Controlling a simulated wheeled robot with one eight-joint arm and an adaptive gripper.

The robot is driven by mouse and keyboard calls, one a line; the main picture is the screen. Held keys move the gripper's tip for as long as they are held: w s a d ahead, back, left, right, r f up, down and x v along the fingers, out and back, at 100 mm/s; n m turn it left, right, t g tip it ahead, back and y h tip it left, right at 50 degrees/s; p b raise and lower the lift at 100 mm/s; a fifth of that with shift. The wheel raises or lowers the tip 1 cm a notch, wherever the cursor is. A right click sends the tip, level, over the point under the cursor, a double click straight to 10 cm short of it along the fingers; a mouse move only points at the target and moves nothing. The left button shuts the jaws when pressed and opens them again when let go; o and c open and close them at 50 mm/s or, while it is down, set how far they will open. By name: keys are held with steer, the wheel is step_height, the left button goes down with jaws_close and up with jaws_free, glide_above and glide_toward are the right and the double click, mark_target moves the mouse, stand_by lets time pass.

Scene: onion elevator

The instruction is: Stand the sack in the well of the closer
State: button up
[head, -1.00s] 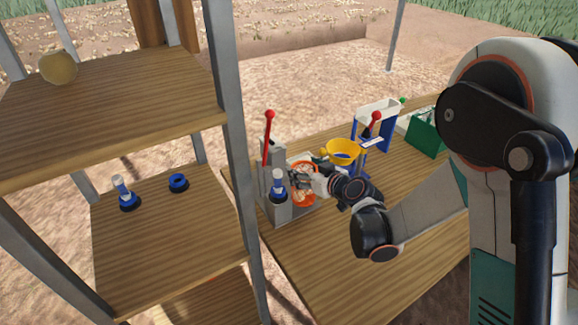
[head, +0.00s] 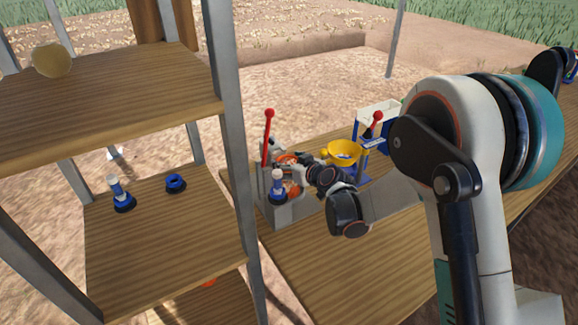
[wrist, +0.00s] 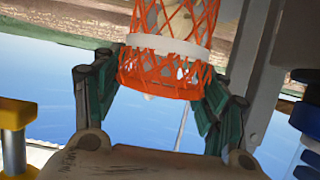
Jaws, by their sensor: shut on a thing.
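An orange mesh sack (head: 291,188) with onions is held by my gripper (head: 298,172). In the wrist view the sack (wrist: 170,72) with a white band (wrist: 168,45) is between the green fingers (wrist: 165,92). The grey closer (head: 284,217) with its raised red lever (head: 268,138) stands at the table's left end. The sack is at the closer, right of its column, and looks roughly upright. Its bottom and the well are partly hidden by the blue-and-white spool (head: 277,190) and the closer's front, so I cannot tell whether it touches the well floor.
A yellow funnel (head: 343,150) on a blue stand with another red lever (head: 374,122) is right of my gripper. The shelf (head: 165,240) at left holds a spool post (head: 120,193) and a blue ring (head: 175,183). The table front (head: 310,265) is clear.

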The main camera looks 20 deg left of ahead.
steer(key=o, duration=1.1)
steer(key=shift+c, duration=0.2)
steer(key=shift+s+d+r, duration=0.15)
steer(key=shift+d+r, duration=0.05)
steer(key=p+v, duration=0.2)
steer(key=v, duration=0.9)
steer(key=shift+d+p, duration=0.2)
steer(key=shift+p, duration=0.2)
steer(key=shift+s+r, duration=0.1)
steer(key=shift+s, duration=0.05)
